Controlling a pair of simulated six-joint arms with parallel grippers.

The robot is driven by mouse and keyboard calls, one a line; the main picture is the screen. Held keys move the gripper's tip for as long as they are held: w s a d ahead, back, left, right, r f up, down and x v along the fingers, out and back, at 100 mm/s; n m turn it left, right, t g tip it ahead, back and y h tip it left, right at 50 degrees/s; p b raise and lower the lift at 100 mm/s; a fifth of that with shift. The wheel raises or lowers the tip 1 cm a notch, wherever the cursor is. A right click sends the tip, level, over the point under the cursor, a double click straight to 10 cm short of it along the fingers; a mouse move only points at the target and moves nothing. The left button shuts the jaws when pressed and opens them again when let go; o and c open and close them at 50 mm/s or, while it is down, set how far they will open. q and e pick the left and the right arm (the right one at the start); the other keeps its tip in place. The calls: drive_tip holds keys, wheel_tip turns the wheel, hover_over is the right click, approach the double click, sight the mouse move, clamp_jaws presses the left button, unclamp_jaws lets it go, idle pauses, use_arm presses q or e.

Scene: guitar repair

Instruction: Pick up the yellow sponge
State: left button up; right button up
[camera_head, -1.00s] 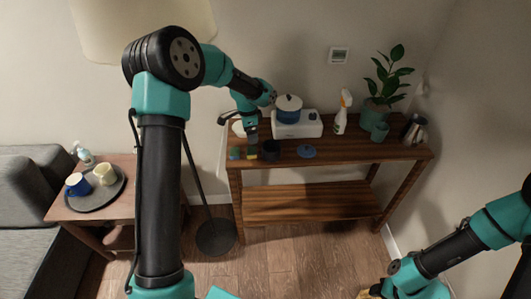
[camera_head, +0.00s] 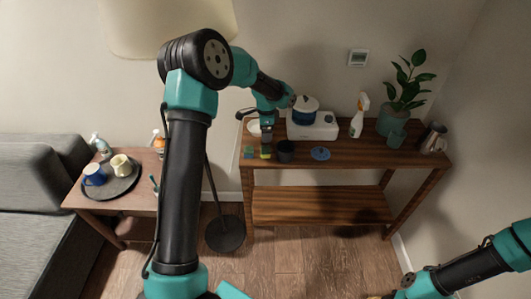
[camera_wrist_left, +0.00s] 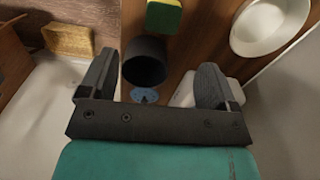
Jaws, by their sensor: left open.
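The yellow sponge (camera_head: 265,153), with a green layer, lies on the wooden console table (camera_head: 370,158) near its left front, beside a black cup (camera_head: 286,151). In the left wrist view the sponge (camera_wrist_left: 163,17) is at the top edge, partly cut off, beyond the fingertips. My left gripper (camera_head: 267,138) is over the table, just above and behind the sponge in the head view. In the left wrist view its jaws (camera_wrist_left: 155,75) are wide apart and empty, with the cup between them. My right arm reaches the bottom edge at right; its fingers cannot be made out.
A blue lid (camera_head: 320,153) lies right of the cup. A small blue-green item (camera_head: 249,153) is left of the sponge.

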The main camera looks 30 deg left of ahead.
sight(266, 149)
use_arm(q)
wheel_tip(266, 149, down, 6)
drive_tip(key=shift+f, duration=0.15)
idle(0.3)
drive_tip(key=shift+w+a+f, duration=0.1)
drive_tip(key=shift+f, duration=1.2)
drive_tip(key=shift+a+f, duration=0.1)
drive_tip(key=shift+f, duration=1.2)
drive_tip(key=c, duration=1)
